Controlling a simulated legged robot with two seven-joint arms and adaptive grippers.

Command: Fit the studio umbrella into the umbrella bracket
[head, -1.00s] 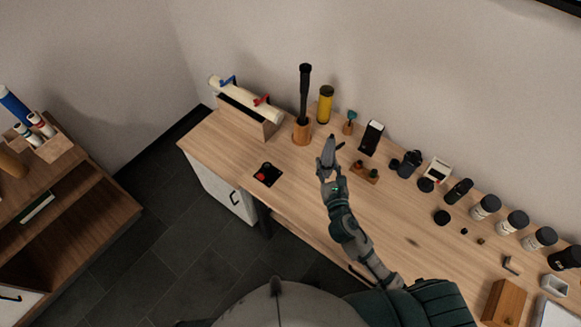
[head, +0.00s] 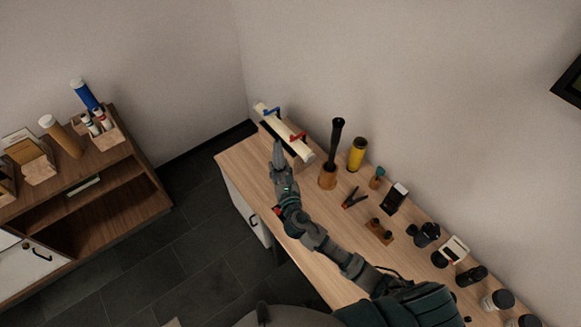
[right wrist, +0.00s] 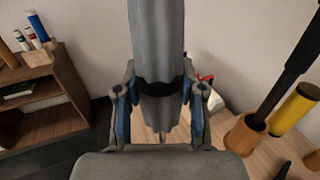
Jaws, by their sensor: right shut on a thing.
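The studio umbrella (right wrist: 157,40) is a folded grey roll with a dark band, upright in the right wrist view. My right gripper (right wrist: 160,95) is shut on it, with a blue-padded finger on each side. In the head view the grey umbrella (head: 278,152) points up from my right gripper (head: 279,170), over the table's far left end, in front of the long cream roll. I cannot clearly make out the umbrella bracket. A small red part (head: 277,210) shows beside my right arm; the dark plate it sat on earlier is mostly hidden. My left gripper is out of view.
A cream roll (head: 285,130) with blue and red clamps lies in a wooden holder. A black rod (head: 337,145) stands in a wooden cup (head: 327,178) beside a yellow cylinder (head: 357,154). A clamp (head: 353,197) and several camera items lie to the right.

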